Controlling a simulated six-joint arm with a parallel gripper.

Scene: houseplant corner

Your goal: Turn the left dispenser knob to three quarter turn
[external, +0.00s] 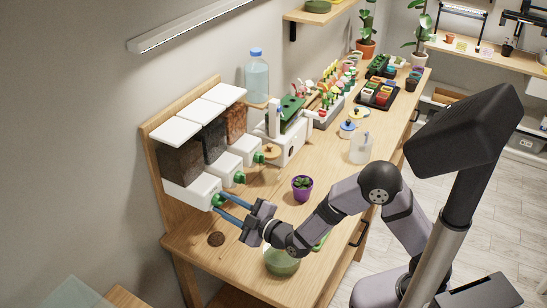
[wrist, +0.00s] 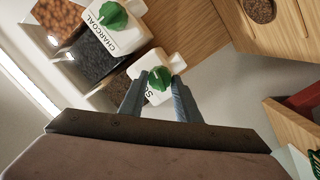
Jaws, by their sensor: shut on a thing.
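The left dispenser (external: 190,192) is a white box with dark brown fill, nearest in the row on the wooden rack. Its green knob (wrist: 159,78) shows in the wrist view on a white front with a partly covered label starting "SO". My gripper (external: 219,203) reaches the knob from the right in the external view. In the wrist view my gripper's two blue-grey fingers (wrist: 159,84) stand on either side of the knob, shut on it. The fingers hide most of the knob in the external view, and its exact turn angle is hard to tell.
The charcoal dispenser's green knob (wrist: 113,15) is beside it, with a third dispenser beyond. A round brown patch (external: 216,239) lies on the bench below. A green bowl (external: 282,265) and a purple potted plant (external: 302,188) stand near my arm.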

